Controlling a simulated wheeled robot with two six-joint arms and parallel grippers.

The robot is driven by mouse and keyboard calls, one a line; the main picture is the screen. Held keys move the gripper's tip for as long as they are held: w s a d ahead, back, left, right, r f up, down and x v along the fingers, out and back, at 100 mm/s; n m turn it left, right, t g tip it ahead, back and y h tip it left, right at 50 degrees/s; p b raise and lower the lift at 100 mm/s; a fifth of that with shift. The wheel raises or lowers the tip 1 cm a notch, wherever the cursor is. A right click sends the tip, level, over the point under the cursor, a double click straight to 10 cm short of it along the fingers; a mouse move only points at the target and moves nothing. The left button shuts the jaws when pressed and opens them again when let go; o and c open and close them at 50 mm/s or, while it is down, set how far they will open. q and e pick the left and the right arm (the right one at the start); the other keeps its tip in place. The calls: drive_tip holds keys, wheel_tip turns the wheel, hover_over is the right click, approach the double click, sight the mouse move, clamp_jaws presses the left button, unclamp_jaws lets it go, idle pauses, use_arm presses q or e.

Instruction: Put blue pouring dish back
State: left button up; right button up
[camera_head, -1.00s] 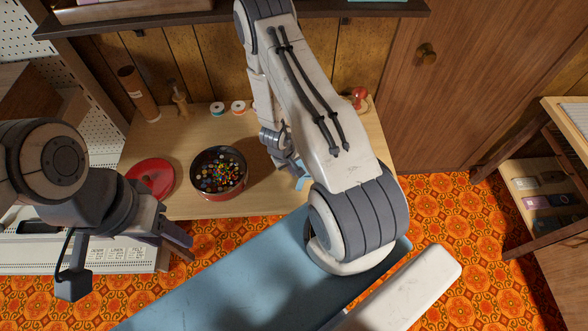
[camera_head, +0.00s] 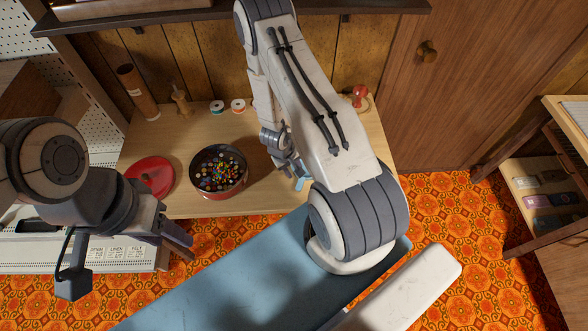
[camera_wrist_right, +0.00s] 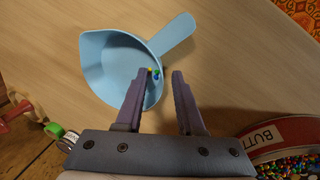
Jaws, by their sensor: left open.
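The blue pouring dish (camera_wrist_right: 105,62) shows in the right wrist view, with its handle (camera_wrist_right: 174,36) pointing up and right and a few small coloured buttons inside. In the head view only a small blue piece of it (camera_head: 300,184) shows near the table's front edge, the rest hidden by my right arm. My right gripper (camera_wrist_right: 163,74) is open, one finger over the dish's inside and the other just outside its rim, with a gap between them. My left gripper (camera_head: 130,266) is open and empty at the lower left.
A red button tin (camera_head: 220,190) full of buttons stands on the wooden table (camera_head: 262,196), beside its red lid (camera_head: 151,177). Thread spools (camera_head: 237,106) and a pincushion (camera_head: 360,95) stand at the back. A blue ironing board (camera_head: 230,285) lies in front.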

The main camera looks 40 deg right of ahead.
drive_tip(key=p+v, duration=0.3)
drive_tip(key=v, duration=0.7)
drive_tip(key=shift+r, duration=0.2)
